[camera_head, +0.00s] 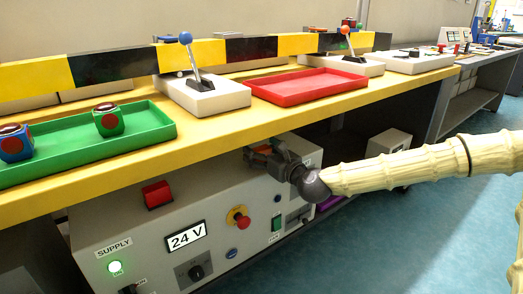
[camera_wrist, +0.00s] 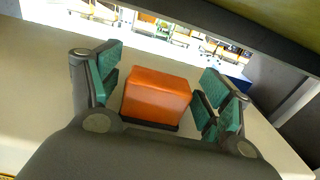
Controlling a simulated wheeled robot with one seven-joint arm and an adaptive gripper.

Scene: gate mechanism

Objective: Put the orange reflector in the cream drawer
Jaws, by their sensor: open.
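The orange reflector (camera_wrist: 156,97) is a block with a dark base, standing on a pale surface in the wrist view. My gripper (camera_wrist: 160,98) is open, with its green-padded fingers on either side of the reflector; gaps show between the pads and the block. In the head view my gripper (camera_head: 268,157) is low over the top of the pale power-supply cabinet, just under the yellow bench edge, and mostly hides the reflector. I cannot make out a cream drawer in either view.
The yellow bench top (camera_head: 225,133) overhangs my gripper closely. The cabinet (camera_head: 147,235) has a 24 V display, knobs and a red switch (camera_head: 157,194). On the bench are a green tray (camera_head: 75,160) with two blocks, a red tray (camera_head: 310,97) and lever boxes. Blue floor lies right.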

